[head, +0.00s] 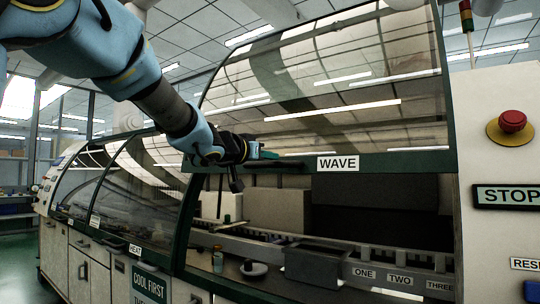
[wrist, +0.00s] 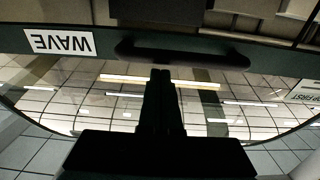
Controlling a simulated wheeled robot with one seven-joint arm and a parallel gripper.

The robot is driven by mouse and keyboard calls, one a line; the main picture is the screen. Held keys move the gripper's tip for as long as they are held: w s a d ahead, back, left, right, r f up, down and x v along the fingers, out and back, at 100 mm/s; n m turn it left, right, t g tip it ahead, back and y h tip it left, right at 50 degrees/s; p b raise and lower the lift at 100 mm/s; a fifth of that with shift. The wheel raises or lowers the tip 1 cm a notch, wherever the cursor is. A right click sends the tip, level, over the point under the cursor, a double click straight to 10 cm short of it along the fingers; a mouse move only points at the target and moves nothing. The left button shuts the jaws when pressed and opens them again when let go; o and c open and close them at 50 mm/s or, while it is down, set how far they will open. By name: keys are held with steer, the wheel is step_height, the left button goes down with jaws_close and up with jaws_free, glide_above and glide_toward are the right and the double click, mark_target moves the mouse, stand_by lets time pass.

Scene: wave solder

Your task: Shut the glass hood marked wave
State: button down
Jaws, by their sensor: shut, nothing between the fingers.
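The glass hood marked WAVE (head: 330,95) is raised in the head view, with a wide opening below its green lower rail. The WAVE label (head: 338,163) is on that rail, and it shows upside down in the wrist view (wrist: 58,42). A dark handle (wrist: 182,52) runs along the rail in the wrist view. My gripper (head: 258,150) is at the rail's left part, close to the handle. In the wrist view my gripper (wrist: 161,75) is shut and empty, its tips just short of or at the handle; I cannot tell whether they touch.
Under the hood are a grey bin (head: 314,264), a conveyor rail and slots labelled ONE, TWO and THREE. A neighbouring hood marked HEAT (head: 140,205) is shut at left. A panel at right has a red button (head: 512,121) and a STOP sign (head: 507,196).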

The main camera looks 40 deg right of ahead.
steer(key=a+f+b, duration=0.1)
steer(key=f+b, duration=1.1)
steer(key=f, duration=0.7)
steer(key=a+f+b, duration=0.2)
steer(key=f+b, duration=1)
steer(key=f, duration=0.7)
steer(key=shift+s+a, duration=0.25)
steer(key=shift+s, duration=0.2)
